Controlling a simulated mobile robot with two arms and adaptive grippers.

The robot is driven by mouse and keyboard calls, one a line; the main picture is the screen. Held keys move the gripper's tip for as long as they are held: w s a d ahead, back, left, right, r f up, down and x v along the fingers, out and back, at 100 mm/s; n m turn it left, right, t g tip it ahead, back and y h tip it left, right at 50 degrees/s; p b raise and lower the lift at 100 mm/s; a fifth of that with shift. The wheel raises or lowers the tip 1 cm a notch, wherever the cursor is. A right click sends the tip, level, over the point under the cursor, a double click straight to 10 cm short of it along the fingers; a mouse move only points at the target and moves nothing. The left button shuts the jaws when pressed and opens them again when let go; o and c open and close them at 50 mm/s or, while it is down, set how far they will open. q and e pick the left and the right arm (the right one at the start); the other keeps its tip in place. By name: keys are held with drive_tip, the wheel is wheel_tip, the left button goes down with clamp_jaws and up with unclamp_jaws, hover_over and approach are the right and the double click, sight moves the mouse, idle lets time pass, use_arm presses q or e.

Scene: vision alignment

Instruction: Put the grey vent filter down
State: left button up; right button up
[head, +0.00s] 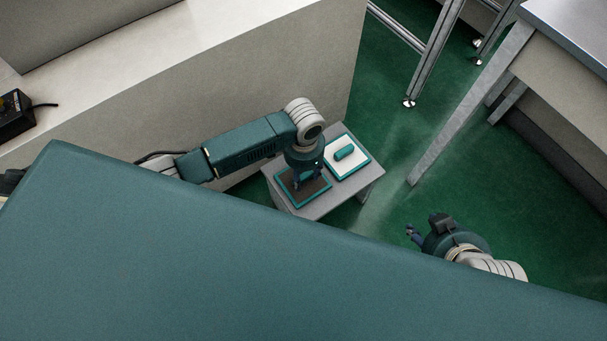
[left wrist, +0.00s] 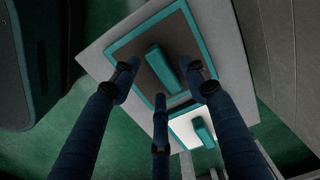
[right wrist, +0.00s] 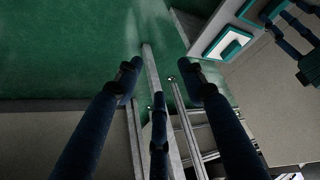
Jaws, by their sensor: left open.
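The grey vent filter appears to be the dark grey-brown panel with a teal rim (head: 318,188), lying flat on a small grey table (head: 325,206). In the left wrist view the filter (left wrist: 184,38) carries a teal handle block (left wrist: 161,70). My left gripper (head: 305,182) points down over it. In the left wrist view its fingers (left wrist: 160,82) are spread around the handle, apparently without gripping it. In the head view the gripper partly hides the filter and its handle. My right gripper (head: 412,232) is empty, away to the right; its fingers (right wrist: 162,88) are spread.
A white panel with teal rim (head: 334,165) and teal handle lies beside the filter on the same table. A pale counter (head: 230,90) stands behind. A grey-legged workbench (head: 560,75) stands to the right. Green floor between is clear. A large teal surface fills the foreground.

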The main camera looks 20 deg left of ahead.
sight(304, 178)
use_arm(q)
wheel_tip(304, 178, up, 3)
drive_tip(key=shift+f+p, duration=0.2)
drive_tip(key=shift+p, duration=0.25)
wheel_tip(304, 178, up, 2)
drive_tip(key=shift+r+p, duration=0.25)
drive_tip(key=shift+p, duration=0.25)
drive_tip(key=shift+r+p, duration=0.8)
drive_tip(key=shift+r, duration=1.9)
drive_tip(key=s+d+n+t+h, duration=0.2)
drive_tip(key=s+d, duration=0.2)
drive_tip(key=s, duration=0.5)
drive_tip(key=s+a+r+n+t+y, duration=0.1)
drive_tip(key=s+a+n, duration=0.2)
drive_tip(key=s+a, duration=0.4)
drive_tip(key=a, duration=0.4)
drive_tip(key=shift+s+a+r+n+y, duration=0.2)
drive_tip(key=shift+a+r+n+y, duration=0.1)
drive_tip(key=shift+y, duration=0.1)
use_arm(e)
drive_tip(key=s+f+g, duration=0.1)
drive_tip(key=s+d+f+g, duration=0.1)
drive_tip(key=s, duration=0.2)
drive_tip(key=shift+s+d+f+g+h, duration=0.2)
drive_tip(key=shift+s+f+g+h, duration=0.1)
drive_tip(key=shift+s+f+g, duration=0.1)
